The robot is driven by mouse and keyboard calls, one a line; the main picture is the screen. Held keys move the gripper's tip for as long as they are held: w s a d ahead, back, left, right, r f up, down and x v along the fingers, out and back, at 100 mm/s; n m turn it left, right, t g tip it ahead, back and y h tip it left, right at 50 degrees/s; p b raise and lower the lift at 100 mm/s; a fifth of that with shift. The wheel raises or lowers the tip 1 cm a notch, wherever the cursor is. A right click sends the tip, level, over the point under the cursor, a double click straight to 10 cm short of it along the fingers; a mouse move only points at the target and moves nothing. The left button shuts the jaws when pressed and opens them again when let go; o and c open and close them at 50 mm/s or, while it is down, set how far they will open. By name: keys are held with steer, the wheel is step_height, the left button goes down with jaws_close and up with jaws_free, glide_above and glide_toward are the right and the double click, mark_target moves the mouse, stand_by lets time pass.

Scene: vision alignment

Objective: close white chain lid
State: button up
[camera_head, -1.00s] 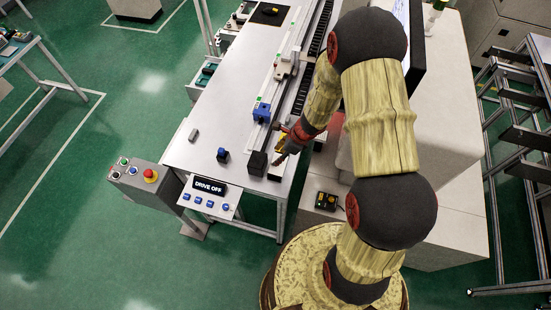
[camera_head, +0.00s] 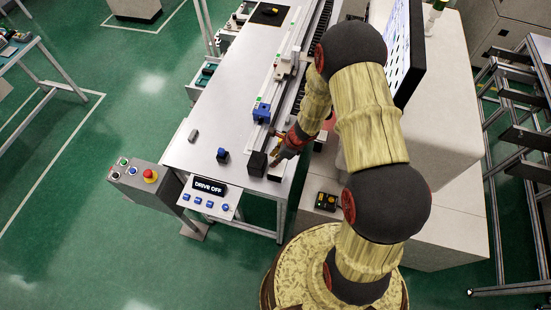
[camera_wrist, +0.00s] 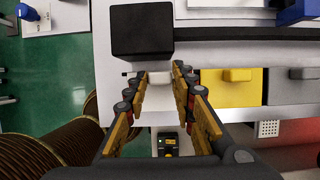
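A small white piece (camera_wrist: 159,78), which may be the white chain lid, shows between my fingertips in the wrist view, just below a black block (camera_wrist: 142,30). My gripper (camera_wrist: 160,72) has its two fingers spread apart on either side of this piece. I cannot tell whether they touch it. In the head view my gripper (camera_head: 277,157) is at the near right end of the table, beside the black block (camera_head: 257,164). A pale box-like part (camera_head: 274,173) sits below it, partly hidden by the gripper. The lid's hinge and opening cannot be made out.
The metal table (camera_head: 215,130) carries a long rail with a blue block (camera_head: 261,112). A yellow block (camera_wrist: 229,88) and grey housings lie right of my fingers. A DRIVE OFF panel (camera_head: 209,187) is at the table's front. A monitor (camera_head: 404,50) stands behind my arm.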

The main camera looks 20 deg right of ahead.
jaws_close()
steer(key=o, duration=0.5)
jaws_free()
steer(key=shift+r, duration=0.1)
steer(key=v, duration=1.1)
steer(key=shift+r, duration=0.4)
steer(key=shift+d, duration=0.1)
